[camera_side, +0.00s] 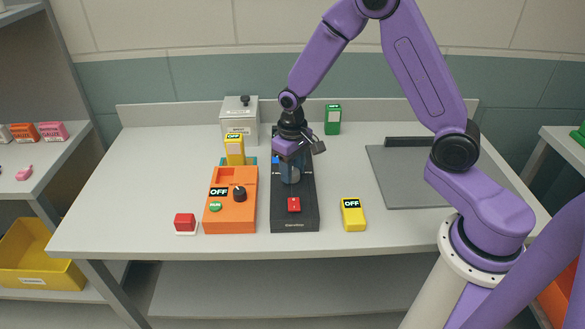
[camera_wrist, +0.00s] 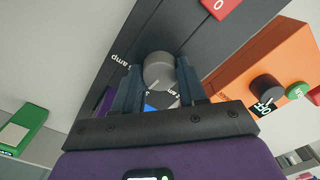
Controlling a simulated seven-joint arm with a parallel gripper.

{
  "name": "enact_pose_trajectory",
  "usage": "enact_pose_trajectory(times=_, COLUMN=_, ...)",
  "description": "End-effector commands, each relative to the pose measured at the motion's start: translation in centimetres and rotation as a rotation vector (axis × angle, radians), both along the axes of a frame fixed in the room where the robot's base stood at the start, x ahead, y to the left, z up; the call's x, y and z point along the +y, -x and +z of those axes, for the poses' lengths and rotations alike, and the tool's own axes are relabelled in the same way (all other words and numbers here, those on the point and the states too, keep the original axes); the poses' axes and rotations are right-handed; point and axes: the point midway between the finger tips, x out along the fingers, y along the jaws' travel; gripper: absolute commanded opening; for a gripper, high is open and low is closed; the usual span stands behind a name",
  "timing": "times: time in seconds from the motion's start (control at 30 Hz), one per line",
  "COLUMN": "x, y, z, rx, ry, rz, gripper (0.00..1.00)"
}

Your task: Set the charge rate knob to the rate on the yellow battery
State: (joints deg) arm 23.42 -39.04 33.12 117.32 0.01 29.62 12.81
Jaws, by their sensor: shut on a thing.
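My gripper (camera_wrist: 158,88) is shut on the round grey knob (camera_wrist: 158,70) of the black charger, one finger on each side. A pale pointer line shows on the knob, running toward its lower edge in the wrist view. Partly hidden "amp" markings surround it; I cannot read every rate. The black charger (camera_side: 281,211) lies on the table, with my gripper (camera_side: 290,168) over it in the side view. A tall yellow battery (camera_side: 235,152) with a pale label stands behind the orange box; its rate is too small to read.
The orange box (camera_side: 246,218) with a black knob (camera_side: 239,194) stands left of the charger. A yellow box (camera_side: 353,220) is at right and a red block (camera_side: 185,222) at left. A green block (camera_side: 333,119) and a grey box (camera_side: 238,112) stand behind.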

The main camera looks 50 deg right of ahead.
Motion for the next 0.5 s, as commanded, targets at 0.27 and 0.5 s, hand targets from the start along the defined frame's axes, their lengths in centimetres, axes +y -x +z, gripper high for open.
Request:
enact_pose_trajectory(times=0.27, x=0.02, y=-0.08, z=0.07, rx=-0.003, ry=0.0, rz=0.264, gripper=0.11)
enact_pose_trajectory(times=0.5, x=0.04, y=-0.12, z=0.07, rx=-0.004, ry=-0.001, rz=0.491, gripper=0.11)
